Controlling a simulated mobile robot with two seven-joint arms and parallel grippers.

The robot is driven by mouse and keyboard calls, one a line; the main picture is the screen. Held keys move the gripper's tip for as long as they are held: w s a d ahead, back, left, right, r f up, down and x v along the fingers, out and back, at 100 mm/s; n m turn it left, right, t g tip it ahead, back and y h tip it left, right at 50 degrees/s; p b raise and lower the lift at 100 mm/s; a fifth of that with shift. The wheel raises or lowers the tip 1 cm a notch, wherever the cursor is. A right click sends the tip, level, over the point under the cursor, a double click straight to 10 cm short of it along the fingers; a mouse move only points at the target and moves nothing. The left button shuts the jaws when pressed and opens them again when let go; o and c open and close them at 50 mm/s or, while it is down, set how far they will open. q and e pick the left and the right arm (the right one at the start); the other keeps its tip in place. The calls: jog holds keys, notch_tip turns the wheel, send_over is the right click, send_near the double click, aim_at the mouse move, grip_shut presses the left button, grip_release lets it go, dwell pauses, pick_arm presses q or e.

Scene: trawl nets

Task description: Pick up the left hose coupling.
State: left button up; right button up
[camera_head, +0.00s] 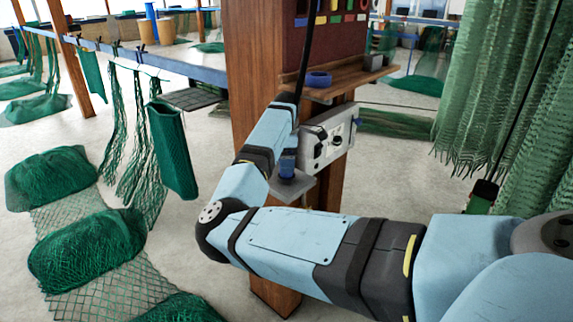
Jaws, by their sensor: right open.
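A small blue hose coupling (288,162) stands upright on a small grey bracket (292,187) at the wooden post. It is the only coupling I can make out clearly. My right arm comes in from the right, bends at its elbow and reaches up toward the post. My right gripper (328,138), a pale grey body with dark parts, is close to the coupling, up and to its right. It is open and seems empty; its fingertips are hard to make out. I cannot tell whether it touches the post. My left gripper is not in view.
The wooden post (257,60) stands directly behind my right forearm. A wooden shelf (345,84) above holds a blue ring (318,79). Green nets hang at the right (490,90) and the left (172,150). Net heaps (85,250) lie on the floor at left.

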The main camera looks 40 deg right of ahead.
jog(key=shift+f, duration=0.2)
jog(key=c, duration=1.3)
jog(key=shift+r, duration=0.1)
